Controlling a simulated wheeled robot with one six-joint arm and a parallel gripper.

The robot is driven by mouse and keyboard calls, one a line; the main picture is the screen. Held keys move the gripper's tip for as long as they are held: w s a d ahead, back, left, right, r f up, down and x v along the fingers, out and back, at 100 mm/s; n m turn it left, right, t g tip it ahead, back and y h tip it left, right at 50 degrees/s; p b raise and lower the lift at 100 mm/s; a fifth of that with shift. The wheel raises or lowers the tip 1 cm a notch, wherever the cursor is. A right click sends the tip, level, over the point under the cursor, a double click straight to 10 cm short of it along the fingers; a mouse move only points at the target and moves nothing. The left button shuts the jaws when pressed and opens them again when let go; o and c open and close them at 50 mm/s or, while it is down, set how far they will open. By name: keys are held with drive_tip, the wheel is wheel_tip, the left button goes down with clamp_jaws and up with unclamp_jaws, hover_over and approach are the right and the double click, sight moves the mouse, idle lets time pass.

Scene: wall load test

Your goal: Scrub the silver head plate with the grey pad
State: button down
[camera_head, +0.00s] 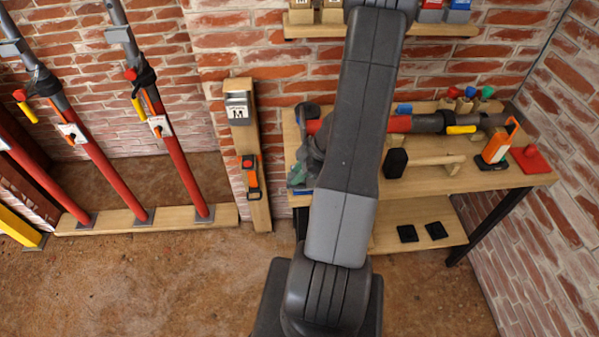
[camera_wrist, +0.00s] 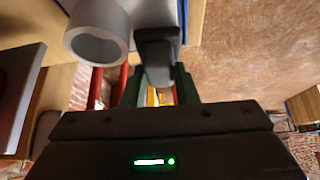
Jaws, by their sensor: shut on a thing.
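The grey pad (camera_wrist: 155,50) looks like a dark grey block between the green fingers of my gripper (camera_wrist: 158,85), which is shut on it. In the head view my gripper (camera_head: 298,173) is mostly hidden behind my arm, at the left end of the workbench (camera_head: 470,180). A red and dark grey prop (camera_head: 373,125) lies along the bench, its middle covered by my arm. A light grey round tube end (camera_wrist: 97,42) shows just left of the pad in the wrist view. I cannot make out the silver head plate clearly, nor whether the pad touches it.
A black block (camera_head: 394,163), a wooden bar (camera_head: 432,161), an orange device (camera_head: 499,143) and a red piece (camera_head: 531,159) are on the bench. Two black squares (camera_head: 422,232) lie on its lower shelf. Red props (camera_head: 178,165) stand at left. The floor (camera_head: 160,285) in front is clear.

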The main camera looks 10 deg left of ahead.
drive_tip(key=shift+d+r, duration=0.1)
drive_tip(key=shift+r, duration=2.9)
drive_tip(key=shift+r, duration=1.5)
